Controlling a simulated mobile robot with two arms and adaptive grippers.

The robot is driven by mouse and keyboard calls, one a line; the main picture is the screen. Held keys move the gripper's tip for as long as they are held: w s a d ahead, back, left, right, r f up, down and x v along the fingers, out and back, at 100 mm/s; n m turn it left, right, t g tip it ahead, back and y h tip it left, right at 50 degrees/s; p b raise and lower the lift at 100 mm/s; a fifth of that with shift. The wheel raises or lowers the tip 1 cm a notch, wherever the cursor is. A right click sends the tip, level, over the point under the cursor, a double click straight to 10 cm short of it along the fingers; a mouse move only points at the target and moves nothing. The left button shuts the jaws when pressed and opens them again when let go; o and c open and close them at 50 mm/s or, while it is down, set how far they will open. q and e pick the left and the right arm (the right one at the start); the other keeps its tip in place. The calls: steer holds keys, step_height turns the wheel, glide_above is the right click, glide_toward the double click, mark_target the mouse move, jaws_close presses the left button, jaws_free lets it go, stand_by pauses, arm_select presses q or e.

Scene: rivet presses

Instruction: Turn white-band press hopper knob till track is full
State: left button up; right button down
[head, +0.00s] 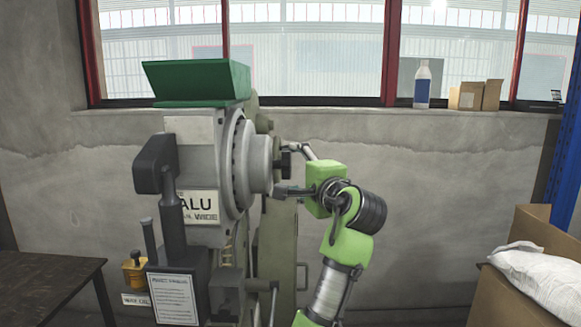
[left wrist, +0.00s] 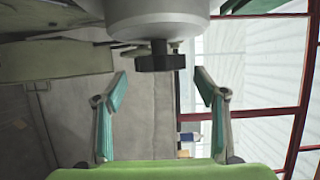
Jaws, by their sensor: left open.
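The press (head: 200,165) stands left of centre, with a green hopper tray (head: 197,85) on top and a plate (head: 198,206) reading "ALU" and "WIDE". A round grey drum (head: 258,165) carries a black knob (head: 286,162) on its right side. The knob also shows in the left wrist view (left wrist: 160,58), at the drum's end. My left gripper (head: 284,168) is open, its fingers on either side of the knob's front and apart from it. A narrow pale vertical strip (head: 227,257), perhaps the track, is partly visible; its fill cannot be told. My right gripper is out of view.
A dark table (head: 45,275) stands at the left. A cardboard box (head: 525,290) with a white bag (head: 540,280) is at the right. A bottle (head: 422,84) and small boxes (head: 475,96) sit on the window sill.

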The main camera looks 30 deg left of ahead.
arm_select(q)
steer(key=v, duration=0.7)
